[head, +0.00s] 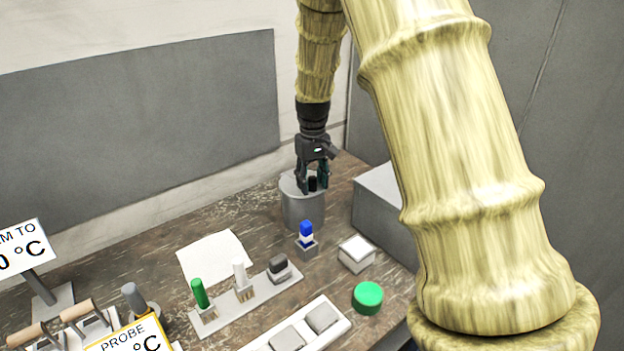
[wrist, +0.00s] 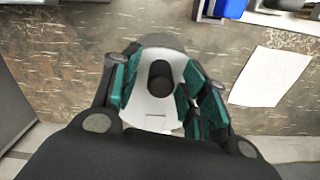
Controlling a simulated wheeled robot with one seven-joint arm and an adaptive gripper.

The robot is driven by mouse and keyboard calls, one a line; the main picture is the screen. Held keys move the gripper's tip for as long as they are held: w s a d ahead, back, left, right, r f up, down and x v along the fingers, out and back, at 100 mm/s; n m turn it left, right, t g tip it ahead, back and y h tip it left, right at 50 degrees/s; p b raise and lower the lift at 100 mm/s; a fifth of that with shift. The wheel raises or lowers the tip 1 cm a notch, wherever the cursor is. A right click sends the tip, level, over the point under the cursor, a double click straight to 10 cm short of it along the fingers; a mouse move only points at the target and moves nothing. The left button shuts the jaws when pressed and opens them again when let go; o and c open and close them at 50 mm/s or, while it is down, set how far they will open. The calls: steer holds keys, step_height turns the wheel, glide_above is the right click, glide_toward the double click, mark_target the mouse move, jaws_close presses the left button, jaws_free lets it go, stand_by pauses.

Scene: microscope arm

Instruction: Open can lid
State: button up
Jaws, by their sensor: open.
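A grey metal can (head: 303,212) stands at the back of the bench, near the wall. Its flat light lid (wrist: 147,107) has a dark round knob (wrist: 160,77) in the middle. My gripper (head: 312,184) points down at the can from above. In the wrist view my gripper (wrist: 158,85) is open, with its teal-padded fingers on either side of the knob. I cannot tell whether the pads touch it. The lid sits on the can, and the fingers partly hide it.
A blue-capped item (head: 306,233) stands just in front of the can. A white box (head: 356,253), a green round container (head: 367,297) and a grey block (head: 385,205) are to the right. A paper sheet (head: 214,255) lies left, behind a rack (head: 246,301).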

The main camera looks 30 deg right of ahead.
steer(key=shift+f, duration=0.2)
jaws_close()
steer(key=shift+r, duration=0.2)
